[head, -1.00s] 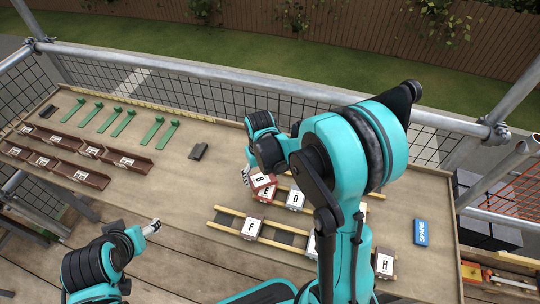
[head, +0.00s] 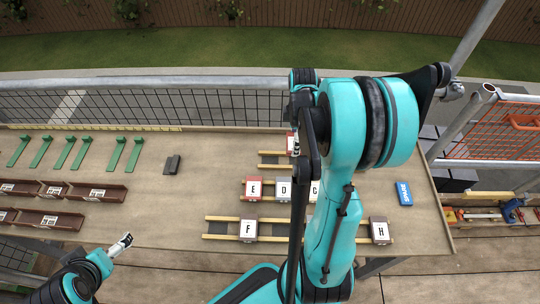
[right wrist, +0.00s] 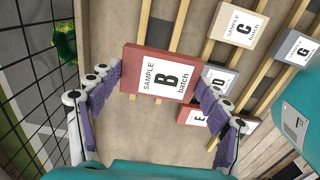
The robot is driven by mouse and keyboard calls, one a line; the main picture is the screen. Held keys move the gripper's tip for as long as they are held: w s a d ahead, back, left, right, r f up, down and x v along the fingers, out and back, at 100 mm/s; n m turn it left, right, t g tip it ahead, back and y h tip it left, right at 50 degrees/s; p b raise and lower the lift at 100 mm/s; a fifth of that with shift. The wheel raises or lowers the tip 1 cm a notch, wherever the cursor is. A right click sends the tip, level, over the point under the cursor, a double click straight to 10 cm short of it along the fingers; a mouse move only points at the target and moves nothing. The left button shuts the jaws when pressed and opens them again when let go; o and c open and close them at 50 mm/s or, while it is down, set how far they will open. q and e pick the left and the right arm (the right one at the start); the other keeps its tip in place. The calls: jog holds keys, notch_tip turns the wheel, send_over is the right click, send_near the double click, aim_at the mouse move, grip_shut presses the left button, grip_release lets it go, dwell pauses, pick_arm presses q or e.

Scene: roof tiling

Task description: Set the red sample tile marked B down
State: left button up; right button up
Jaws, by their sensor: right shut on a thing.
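The red tile marked B (right wrist: 160,75) is held between the fingers of my right gripper (right wrist: 160,82), label toward the wrist camera. In the head view only a red and white sliver of it (head: 290,143) shows beside my arm, near the back pair of wooden battens (head: 270,153); the right gripper is mostly hidden there. In the wrist view the tile is above the table, with battens running beside and behind it. Whether it touches them I cannot tell. My left gripper (head: 122,243) is empty at the table's front left; its finger gap is unclear.
Tiles E (head: 253,188), D (head: 283,189) and C (right wrist: 241,25) lie in the middle row. Tiles F (head: 248,229) and H (head: 380,230) lie in the front row. A blue SPARE block (head: 404,193) is at right. A mesh rail (head: 150,105) borders the back.

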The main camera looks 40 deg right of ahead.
jog(key=w+a+f+b, duration=0.1)
jog(key=w+a+f, duration=0.1)
jog(key=w+a, duration=0.1)
jog(key=w+a+f+b, duration=0.1)
jog(key=w+a+f, duration=0.2)
jog(key=shift+f, duration=0.2)
notch_tip(320, 180, down, 4)
jog(key=shift+b, duration=1.1)
jog(key=shift+r, duration=0.1)
jog(key=shift+f+b, duration=0.3)
jog(key=shift+f, duration=0.15)
jog(key=o, duration=1.4)
jog(key=shift+r, duration=0.15)
